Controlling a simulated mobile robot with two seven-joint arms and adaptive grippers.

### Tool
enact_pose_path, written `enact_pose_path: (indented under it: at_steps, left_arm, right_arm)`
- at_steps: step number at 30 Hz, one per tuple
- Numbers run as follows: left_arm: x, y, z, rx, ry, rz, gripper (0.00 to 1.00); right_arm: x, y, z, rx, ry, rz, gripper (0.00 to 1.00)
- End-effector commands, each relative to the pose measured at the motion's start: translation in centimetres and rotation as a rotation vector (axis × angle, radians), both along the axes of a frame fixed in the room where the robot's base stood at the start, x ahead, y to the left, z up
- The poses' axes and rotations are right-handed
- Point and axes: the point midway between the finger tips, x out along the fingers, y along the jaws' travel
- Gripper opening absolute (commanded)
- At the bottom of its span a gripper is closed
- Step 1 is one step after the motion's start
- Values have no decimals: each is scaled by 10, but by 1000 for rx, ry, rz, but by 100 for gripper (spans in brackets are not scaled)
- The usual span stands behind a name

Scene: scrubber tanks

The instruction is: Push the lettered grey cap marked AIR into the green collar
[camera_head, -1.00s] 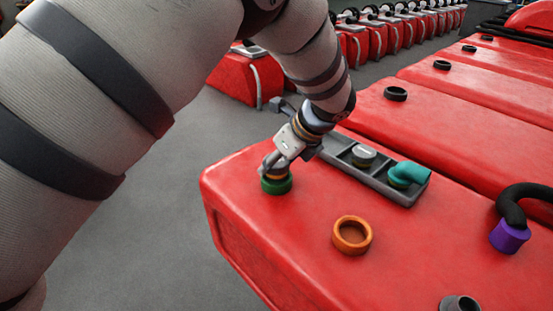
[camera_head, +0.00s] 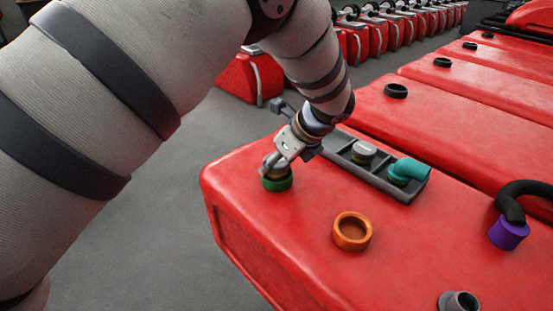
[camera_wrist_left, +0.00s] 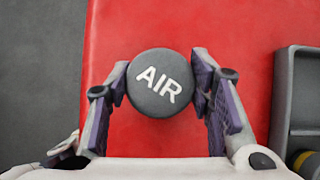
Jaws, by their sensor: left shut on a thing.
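The grey cap (camera_wrist_left: 160,83) with white AIR lettering is between the fingers of my left gripper (camera_wrist_left: 161,90) in the left wrist view, which is shut on it. In the head view my left gripper (camera_head: 274,167) points down over the green collar (camera_head: 278,181) on the red tank top (camera_head: 300,225). The cap is mostly hidden by the fingers there, and I cannot tell how deep it sits in the collar. The collar is hidden under the cap in the wrist view. My right gripper is not in view.
A grey tray (camera_head: 376,177) beside my left gripper holds a light-topped cap (camera_head: 364,151) and a teal elbow (camera_head: 408,171). An orange collar (camera_head: 352,231), a purple collar (camera_head: 508,234) with a black hose and a grey pipe stub (camera_head: 459,302) stand to the right.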

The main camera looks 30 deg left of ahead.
Motion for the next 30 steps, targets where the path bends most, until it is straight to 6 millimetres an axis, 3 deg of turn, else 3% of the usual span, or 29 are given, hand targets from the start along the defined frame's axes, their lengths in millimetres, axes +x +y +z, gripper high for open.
enact_pose_path:
  at_steps: [23,24,27,30]
  left_arm:
    - [-5,-2,-14,-6,21,-1,29]
    - [-5,-2,-15,-6,22,-1,50]
    - [-5,-2,-15,-7,23,-1,71]
    - [-5,-3,-15,-7,22,-2,71]
  right_arm:
    - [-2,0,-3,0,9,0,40]
    - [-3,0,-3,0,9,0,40]
    - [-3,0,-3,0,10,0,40]
    - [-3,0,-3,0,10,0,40]
